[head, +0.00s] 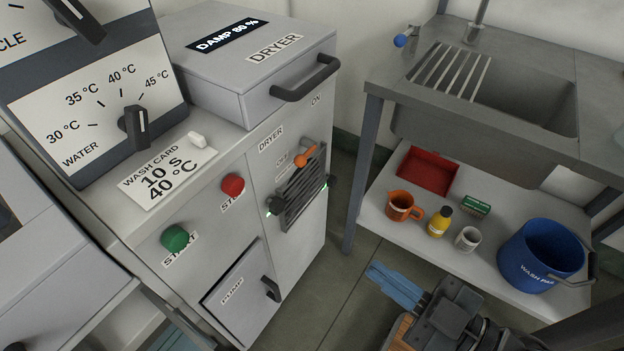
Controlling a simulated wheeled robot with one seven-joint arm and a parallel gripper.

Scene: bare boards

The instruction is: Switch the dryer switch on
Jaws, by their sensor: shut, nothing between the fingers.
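The orange dryer switch (306,156) is on the front panel under the DRYER label. It is tilted, close beside the OFF label (283,160) and apart from the ON label (316,100) higher up. My gripper (430,308) is dark grey, low at the right of the view, well away from the switch and touching nothing I can make out. It is shut and empty; its fingers are hard to tell from the parts around them.
A dark slatted grille (303,192) with green lights sits just below the switch. The dryer drawer handle (308,78) juts out above. At right, a sink table's lower shelf (385,225) holds a red tray (428,169), a blue bucket (540,258) and small items. Floor between is clear.

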